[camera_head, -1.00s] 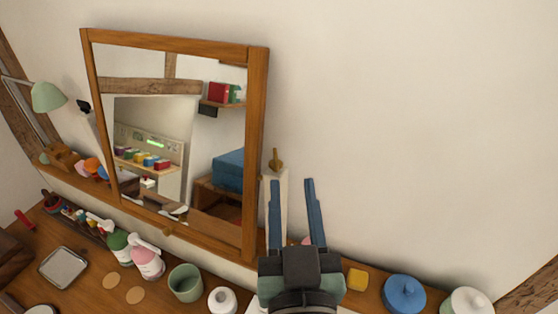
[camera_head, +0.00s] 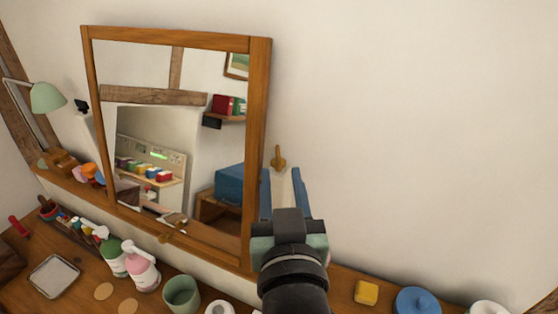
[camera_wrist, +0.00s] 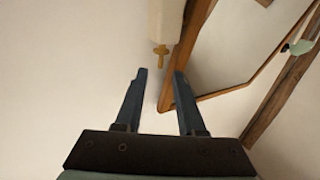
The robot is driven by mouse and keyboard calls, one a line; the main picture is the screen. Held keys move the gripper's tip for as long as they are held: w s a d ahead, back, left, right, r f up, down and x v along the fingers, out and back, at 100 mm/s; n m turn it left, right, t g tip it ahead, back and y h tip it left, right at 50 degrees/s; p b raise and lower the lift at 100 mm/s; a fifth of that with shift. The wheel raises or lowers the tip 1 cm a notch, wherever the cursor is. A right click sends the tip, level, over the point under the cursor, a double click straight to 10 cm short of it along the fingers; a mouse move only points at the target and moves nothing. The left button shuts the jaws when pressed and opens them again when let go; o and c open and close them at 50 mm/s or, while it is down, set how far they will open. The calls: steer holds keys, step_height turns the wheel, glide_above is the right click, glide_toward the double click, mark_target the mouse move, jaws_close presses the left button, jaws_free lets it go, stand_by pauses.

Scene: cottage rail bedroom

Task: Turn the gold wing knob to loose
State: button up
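The gold wing knob (camera_head: 279,158) sits at the top of a pale post (camera_head: 281,186) beside the right side of the mirror frame. The knob also shows in the wrist view (camera_wrist: 160,53), at the end of the pale post (camera_wrist: 166,18). My gripper (camera_head: 281,173) has its two blue fingers apart, with their tips just below the knob in the head view. In the wrist view my gripper (camera_wrist: 160,71) is open and empty, its tips lined up either side of the knob and seemingly short of it. The fingers and gripper body hide the lower post in the head view.
The wood-framed mirror (camera_head: 261,130) stands close on the left of my gripper. Below are a green cup (camera_head: 182,292), a pink bottle (camera_head: 142,268), a yellow block (camera_head: 366,292) and a blue lidded pot (camera_head: 417,301). The wall right of the knob is bare.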

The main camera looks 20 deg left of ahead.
mark_target(279, 162)
steer(key=shift+p+x, duration=0.5)
steer(key=shift+x, duration=2.3)
jaws_close()
